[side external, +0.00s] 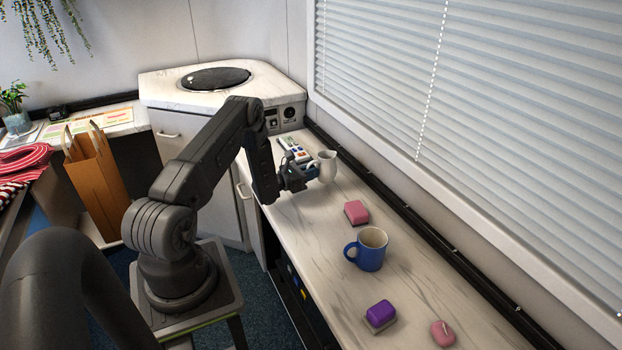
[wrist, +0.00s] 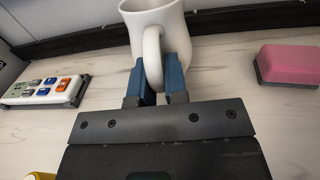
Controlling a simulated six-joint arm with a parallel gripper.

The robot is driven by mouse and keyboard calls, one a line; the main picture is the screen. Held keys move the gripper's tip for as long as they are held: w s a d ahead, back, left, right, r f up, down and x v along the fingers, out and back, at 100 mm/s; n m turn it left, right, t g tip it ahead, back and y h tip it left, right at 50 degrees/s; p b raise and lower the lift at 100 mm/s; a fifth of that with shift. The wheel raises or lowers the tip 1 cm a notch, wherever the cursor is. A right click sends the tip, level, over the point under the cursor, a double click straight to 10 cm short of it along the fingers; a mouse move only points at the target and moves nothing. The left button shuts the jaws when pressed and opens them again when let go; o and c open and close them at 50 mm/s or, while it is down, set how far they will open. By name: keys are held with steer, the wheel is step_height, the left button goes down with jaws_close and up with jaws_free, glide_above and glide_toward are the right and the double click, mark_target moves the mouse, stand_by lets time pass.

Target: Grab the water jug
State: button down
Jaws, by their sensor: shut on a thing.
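The white water jug (side external: 328,165) stands upright on the marble-look counter (side external: 335,240), near its back edge by the window. It also shows at the top of the wrist view (wrist: 169,18), partly cut off by the frame edge, with its handle turned toward my gripper. My gripper (side external: 310,174) reaches the jug from the left in the side view. In the wrist view its blue fingers (wrist: 160,78) lie on either side of the jug's handle (wrist: 152,62) and are shut on it. I cannot tell whether the jug's base touches the counter.
A remote-like control panel (wrist: 45,90) lies left of the jug. A pink sponge (side external: 356,212), a blue mug (side external: 367,250), a purple sponge (side external: 380,315) and a small pink item (side external: 443,333) sit along the counter. A black rail (side external: 420,220) runs below the window blinds.

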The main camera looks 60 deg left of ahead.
steer(key=shift+r, duration=3.3)
